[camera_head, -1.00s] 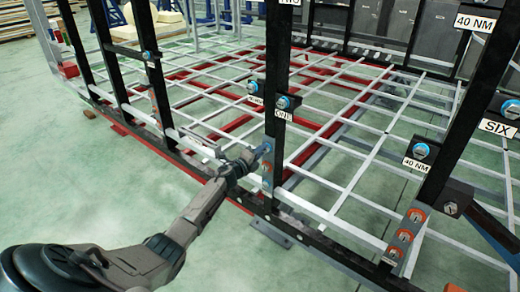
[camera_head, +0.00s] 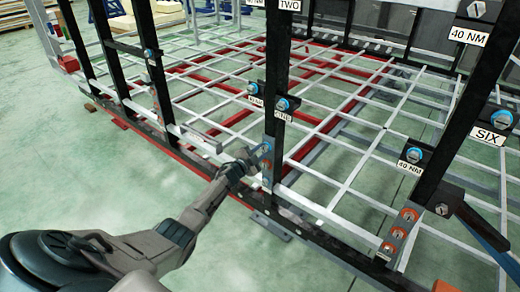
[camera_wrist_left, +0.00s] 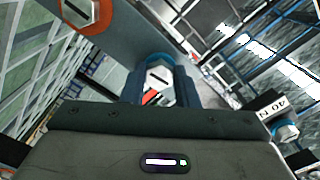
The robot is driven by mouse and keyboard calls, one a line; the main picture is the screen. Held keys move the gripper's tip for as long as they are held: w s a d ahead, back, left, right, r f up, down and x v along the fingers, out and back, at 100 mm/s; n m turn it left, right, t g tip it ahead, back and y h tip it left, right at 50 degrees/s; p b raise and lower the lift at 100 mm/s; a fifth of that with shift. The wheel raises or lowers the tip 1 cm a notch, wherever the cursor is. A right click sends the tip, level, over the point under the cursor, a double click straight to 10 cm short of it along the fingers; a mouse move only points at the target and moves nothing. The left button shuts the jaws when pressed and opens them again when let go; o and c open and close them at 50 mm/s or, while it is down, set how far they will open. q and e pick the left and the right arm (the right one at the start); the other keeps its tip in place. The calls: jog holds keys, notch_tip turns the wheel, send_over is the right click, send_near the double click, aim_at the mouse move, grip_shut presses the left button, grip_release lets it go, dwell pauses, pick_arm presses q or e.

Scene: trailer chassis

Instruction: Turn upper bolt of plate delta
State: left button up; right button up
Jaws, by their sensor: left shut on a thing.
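In the head view a small grey plate (camera_head: 267,174) is on the black middle post. My left gripper (camera_head: 262,151) reaches its upper end, where a blue-ringed bolt shows. In the left wrist view the jaws (camera_wrist_left: 165,88) are shut around this bolt's hex head (camera_wrist_left: 160,76), which has a slot and a blue ring. An orange-ringed slotted bolt (camera_wrist_left: 88,14) sits free of the jaws on the same plate. The name delta is not legible on the plate. My right gripper is in neither view.
Several black posts rise from the chassis's lower black rail (camera_head: 315,232). Blue-ringed bolts with labels (camera_head: 283,104) stick out above my gripper. Another post at right carries a plate with orange-ringed bolts (camera_head: 399,234). Green floor (camera_head: 75,165) lies open at left.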

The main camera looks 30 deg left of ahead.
pick_arm(q)
jog(key=n, duration=0.2)
jog(key=n+p, duration=0.1)
jog(key=n, duration=0.1)
jog(key=shift+w+d+r+p, duration=0.1)
jog(key=shift+w+r+p, duration=0.1)
jog(key=shift+r+p, duration=0.15)
jog(key=shift+n+p, duration=0.4)
jog(key=shift+n, duration=1.8)
jog(key=o, duration=1)
jog(key=shift+d+f, duration=0.1)
jog(key=shift+f, duration=0.25)
jog(key=shift+s, duration=0.75)
jog(key=s, duration=0.9)
jog(key=shift+a, duration=0.45)
jog(key=shift+s, duration=0.1)
